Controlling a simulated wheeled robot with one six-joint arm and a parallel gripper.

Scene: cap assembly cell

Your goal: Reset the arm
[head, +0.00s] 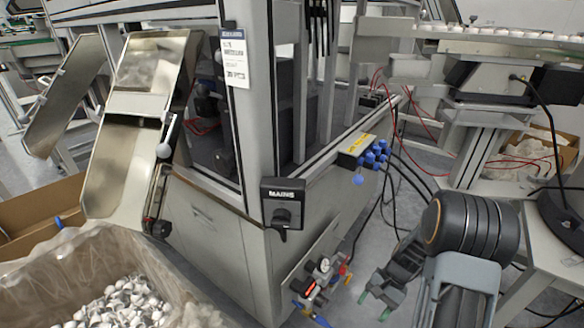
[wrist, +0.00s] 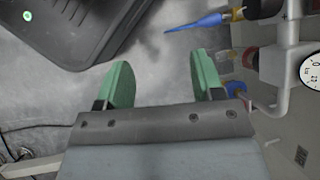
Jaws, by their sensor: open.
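My gripper (head: 376,301) is at the lower right of the head view, low in front of the machine cabinet. In the wrist view its two green fingers (wrist: 162,84) are spread apart with nothing between them. The gripper is open and empty. My arm folds down to it from the right in the head view.
A machine cabinet with a MAINS switch (head: 283,204) stands at the centre. Valves and a gauge (head: 322,266) sit on its side, close to my gripper; a gauge (wrist: 309,72) shows in the wrist view. A lined box of white caps (head: 118,304) is lower left. Cables (head: 399,165) hang behind.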

